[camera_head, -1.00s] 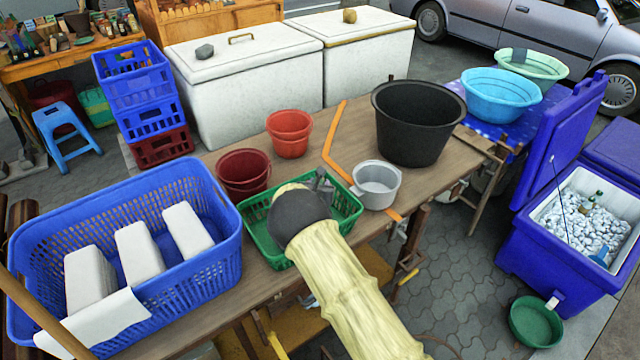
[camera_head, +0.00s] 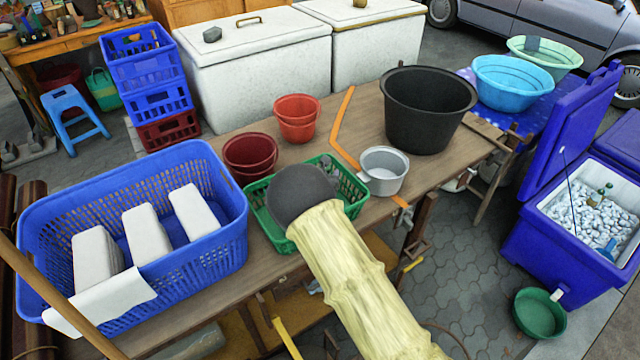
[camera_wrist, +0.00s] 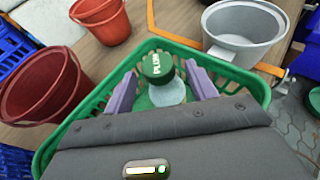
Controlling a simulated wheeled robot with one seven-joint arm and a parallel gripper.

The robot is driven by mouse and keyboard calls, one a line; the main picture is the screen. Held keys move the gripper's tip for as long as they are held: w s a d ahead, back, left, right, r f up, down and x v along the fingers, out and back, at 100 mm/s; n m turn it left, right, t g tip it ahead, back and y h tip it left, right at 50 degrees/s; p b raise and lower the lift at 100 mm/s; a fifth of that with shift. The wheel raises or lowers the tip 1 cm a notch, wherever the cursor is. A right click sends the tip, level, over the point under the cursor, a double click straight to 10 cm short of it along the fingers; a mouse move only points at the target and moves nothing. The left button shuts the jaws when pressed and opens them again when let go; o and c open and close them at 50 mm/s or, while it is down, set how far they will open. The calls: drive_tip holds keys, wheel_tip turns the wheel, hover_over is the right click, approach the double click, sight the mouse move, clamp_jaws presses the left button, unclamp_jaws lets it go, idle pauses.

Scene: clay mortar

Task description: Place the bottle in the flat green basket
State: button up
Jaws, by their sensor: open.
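The flat green basket (camera_head: 352,190) sits on the wooden table, partly hidden behind my arm. It fills the middle of the wrist view (camera_wrist: 100,101). The bottle (camera_wrist: 169,92) has a green, lettered cap and a pale, clear body. It shows within the basket's rim, cap toward the wrist camera; I cannot tell whether its base rests on the basket floor. My gripper (camera_wrist: 160,72) is open, with one purple finger on each side of the bottle. In the head view, my wrist and arm hide the bottle and most of the gripper.
A grey pot (camera_head: 384,169) stands close right of the basket. Dark red (camera_head: 250,155) and orange-red (camera_head: 297,118) buckets stand behind it. A large blue basket (camera_head: 190,267) is at left, and a black tub (camera_head: 428,108) at back right. Some bare tabletop lies behind the basket.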

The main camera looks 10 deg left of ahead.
drive_tip(key=b+v, duration=0.1)
drive_tip(key=v, duration=0.7)
idle(0.5)
drive_tip(key=s+d+r+m+g+h, duration=0.25)
drive_tip(key=d+m, duration=0.55)
drive_tip(key=d, duration=0.4)
drive_tip(key=s+d+r+m+g+h, duration=0.1)
drive_tip(key=s+d+m+g+h, duration=0.3)
drive_tip(key=d+m, duration=0.55)
drive_tip(key=s+d+r+m+g+y, duration=0.2)
drive_tip(key=s+d+m, duration=0.3)
drive_tip(key=s+m, duration=0.4)
drive_tip(key=s+d+r+m+g+y, duration=0.2)
drive_tip(key=s+d+m, duration=0.4)
drive_tip(key=s+m, duration=0.4)
drive_tip(key=shift+s+d+r+y, duration=0.35)
drive_tip(key=shift+r+y, duration=0.3)
drive_tip(key=shift+y, duration=0.4)
drive_tip(key=shift+g, duration=0.25)
